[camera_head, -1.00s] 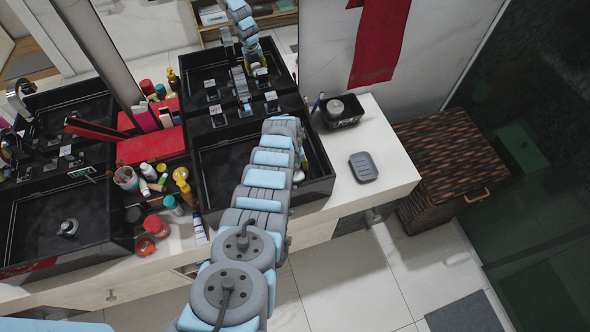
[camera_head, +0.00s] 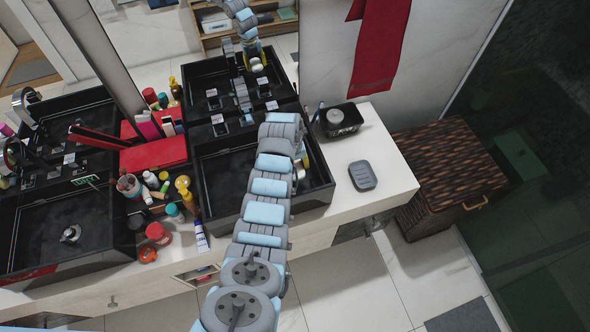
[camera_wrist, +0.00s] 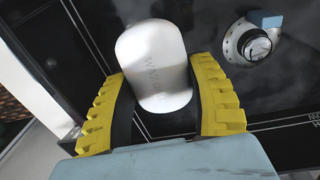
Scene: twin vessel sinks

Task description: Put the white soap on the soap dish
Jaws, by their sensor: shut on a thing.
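The white soap (camera_wrist: 152,62) is a rounded bar with faint lettering. In the wrist view it sits between the yellow ridged fingers of my gripper (camera_wrist: 157,76), which are shut on it. The black basin floor shows behind the soap. In the head view my arm reaches over the right black sink (camera_head: 315,205), and my gripper (camera_head: 302,164) is mostly hidden behind the arm's end. The soap dish (camera_head: 363,175) is a small grey rounded tray, empty, on the white counter to the right of that sink and of my gripper.
A round drain (camera_wrist: 254,44) shows in the basin. A black holder (camera_head: 338,119) stands behind the dish. Bottles and jars crowd the counter between the sinks, near a red box (camera_head: 153,154). A wicker hamper (camera_head: 440,168) stands right of the counter. The counter around the dish is clear.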

